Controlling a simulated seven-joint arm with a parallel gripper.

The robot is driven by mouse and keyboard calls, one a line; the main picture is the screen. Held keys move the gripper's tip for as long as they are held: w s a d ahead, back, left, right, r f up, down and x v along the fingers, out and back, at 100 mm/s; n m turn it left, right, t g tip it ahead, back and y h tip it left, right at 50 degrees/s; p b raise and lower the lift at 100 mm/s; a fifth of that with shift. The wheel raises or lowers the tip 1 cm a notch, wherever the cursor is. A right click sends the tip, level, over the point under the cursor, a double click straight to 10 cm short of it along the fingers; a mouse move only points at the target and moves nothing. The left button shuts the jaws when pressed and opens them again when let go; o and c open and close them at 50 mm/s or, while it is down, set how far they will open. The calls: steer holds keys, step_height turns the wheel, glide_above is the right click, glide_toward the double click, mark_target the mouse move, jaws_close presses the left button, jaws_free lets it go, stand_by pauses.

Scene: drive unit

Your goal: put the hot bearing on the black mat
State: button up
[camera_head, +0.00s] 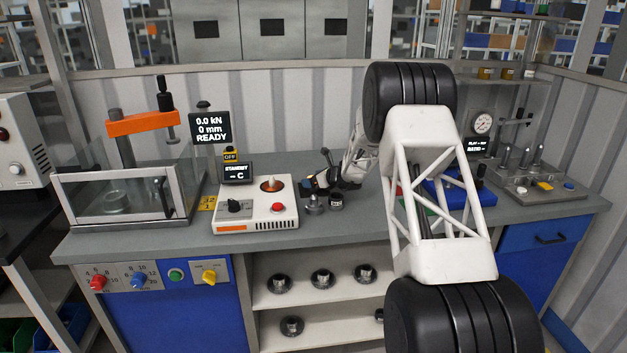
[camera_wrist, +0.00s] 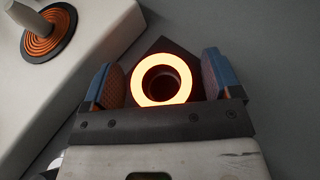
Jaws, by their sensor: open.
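The hot bearing (camera_wrist: 140,86) is a glowing yellow-orange ring in the wrist view, with a dark hole. It appears to lie flat on the black mat (camera_wrist: 165,46), a dark square whose far corner shows behind it. My gripper (camera_wrist: 163,82) is open, one blue-backed finger on each side of the ring, with a small gap on both sides. In the head view my gripper (camera_head: 309,187) is low over the bench, right of the white heater (camera_head: 255,212). I cannot make out the bearing or mat there; my gripper and arm may hide them.
The heater's orange coil and post (camera_wrist: 50,35) carry no ring. Small metal parts (camera_head: 336,202) stand near my gripper. A press with a clear guard (camera_head: 130,190) is at left, a gauge fixture (camera_head: 535,185) at right. Bench front (camera_head: 225,245) is clear.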

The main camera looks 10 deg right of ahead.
steer(key=shift+r, duration=0.15)
steer(key=shift+s+d+r, duration=0.15)
steer(key=shift+s+d, duration=0.1)
steer(key=shift+d, duration=0.05)
steer(key=shift+v, duration=5.6)
steer(key=shift+r, duration=0.1)
steer(key=s+a+r+n+g+h, duration=0.1)
steer(key=s+a+r+n+g, duration=0.2)
steer(key=s+r, duration=0.5)
steer(key=s+a+r+n+g, duration=0.1)
steer(key=s+a+r+n, duration=0.35)
steer(key=s, duration=0.85)
steer(key=s+a+r+n+g+h, duration=0.15)
steer(key=s+r+n, duration=0.35)
steer(key=s, duration=0.5)
steer(key=s+d+f+n+h, duration=0.1)
steer(key=s+n+h, duration=0.2)
steer(key=s, duration=1.6)
steer(key=s+d+n+g+h, duration=0.1)
steer(key=s+n+h, duration=0.3)
steer(key=s+n, duration=0.7)
steer(key=s+d, duration=0.1)
steer(key=s, duration=0.8)
steer(key=shift+s+f, duration=0.35)
